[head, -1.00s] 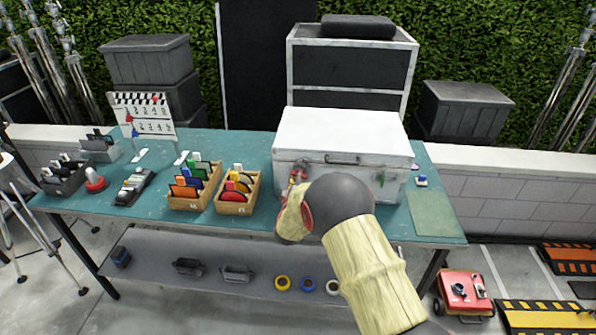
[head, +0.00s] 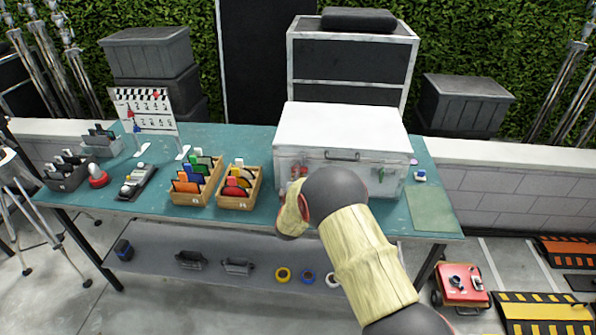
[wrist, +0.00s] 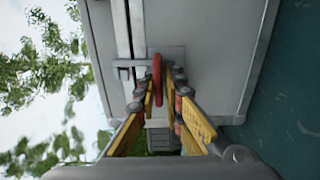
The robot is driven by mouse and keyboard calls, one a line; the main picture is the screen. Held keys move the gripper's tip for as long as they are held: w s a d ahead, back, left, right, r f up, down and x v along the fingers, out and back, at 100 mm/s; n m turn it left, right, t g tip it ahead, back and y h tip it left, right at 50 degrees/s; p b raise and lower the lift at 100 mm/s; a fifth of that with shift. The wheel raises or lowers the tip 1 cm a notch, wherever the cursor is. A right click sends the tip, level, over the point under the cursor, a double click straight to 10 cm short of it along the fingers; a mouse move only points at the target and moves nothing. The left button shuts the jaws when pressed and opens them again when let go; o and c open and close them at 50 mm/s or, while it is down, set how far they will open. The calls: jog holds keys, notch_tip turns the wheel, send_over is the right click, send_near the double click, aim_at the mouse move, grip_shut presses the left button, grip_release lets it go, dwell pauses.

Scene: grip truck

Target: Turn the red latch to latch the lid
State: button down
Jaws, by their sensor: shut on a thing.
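The white case (head: 310,187) stands on the table with its lid (head: 340,124) down. The red latch (wrist: 157,78) is on the case's front, beside the lid seam. In the wrist view it stands upright in the picture, roughly parallel to the seam strip (wrist: 137,30). A grey hasp (wrist: 127,70) crosses the seam close to it. My gripper (wrist: 164,88) is closed on the red latch, its yellow-and-red fingers on either side. In the head view my arm hides most of the gripper.
Wooden trays (head: 238,201) with coloured cards stand left of the case. A green mat (head: 431,210) lies at right. A shelf (head: 160,272) with rolls of tape is under the table. A red cart (head: 462,287) stands on the floor at right.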

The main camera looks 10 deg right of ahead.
jog(key=shift+r, duration=0.15)
jog(key=c, duration=2)
grip_release()
jog(key=shift+o, duration=0.2)
jog(key=v, duration=1.2)
